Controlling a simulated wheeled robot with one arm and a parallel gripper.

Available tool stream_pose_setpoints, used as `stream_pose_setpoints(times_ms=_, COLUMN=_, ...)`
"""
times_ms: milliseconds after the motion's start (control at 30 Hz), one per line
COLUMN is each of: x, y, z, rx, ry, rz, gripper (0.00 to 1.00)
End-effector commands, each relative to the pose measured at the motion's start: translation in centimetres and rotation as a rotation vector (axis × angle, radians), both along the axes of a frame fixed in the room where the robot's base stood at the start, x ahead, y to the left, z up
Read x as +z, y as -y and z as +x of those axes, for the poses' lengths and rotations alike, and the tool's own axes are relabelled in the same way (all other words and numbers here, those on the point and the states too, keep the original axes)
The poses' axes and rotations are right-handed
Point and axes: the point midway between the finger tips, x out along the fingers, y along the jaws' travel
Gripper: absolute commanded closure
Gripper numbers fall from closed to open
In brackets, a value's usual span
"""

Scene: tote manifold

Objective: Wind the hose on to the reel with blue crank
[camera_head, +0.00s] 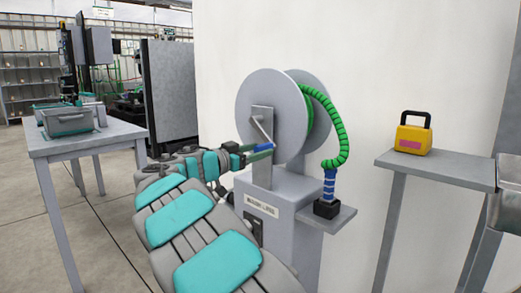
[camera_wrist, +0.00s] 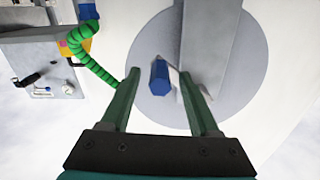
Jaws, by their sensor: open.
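The reel (camera_head: 262,100) has two grey discs and stands on a grey cabinet. The green hose (camera_head: 338,140) curves over its right side, down to a blue end piece (camera_head: 329,184) in a black block on a small ledge. The hose also shows in the wrist view (camera_wrist: 88,62). The crank's metal arm (camera_head: 261,127) is on the near disc. Its blue handle (camera_wrist: 159,77) appears between the fingertips of my gripper (camera_wrist: 159,74), with gaps on both sides. My gripper (camera_head: 264,152) is open at the crank; contact cannot be told from the head view.
A yellow case (camera_head: 413,139) with a black handle and pink label sits on a grey table (camera_head: 445,168) at right. A grey table (camera_head: 85,140) with grey bins stands at left. A white wall is behind the reel. The floor at left is open.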

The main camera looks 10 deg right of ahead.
Motion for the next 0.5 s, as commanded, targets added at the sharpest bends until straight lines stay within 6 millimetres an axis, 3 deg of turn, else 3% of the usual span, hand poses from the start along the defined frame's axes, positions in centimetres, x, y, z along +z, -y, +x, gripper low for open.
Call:
stream_pose_setpoints(times_ms=200, x=-0.06, y=1.2, z=0.95, rx=0.001, ry=-0.001, rz=-0.001, gripper=0.38)
stream_pose_setpoints(times_ms=467, x=-0.01, y=1.28, z=0.99, rx=0.001, ry=0.001, rz=-0.001, gripper=0.38)
stream_pose_setpoints(times_ms=500, x=-0.01, y=1.28, z=0.99, rx=0.001, ry=0.001, rz=-0.001, gripper=0.43)
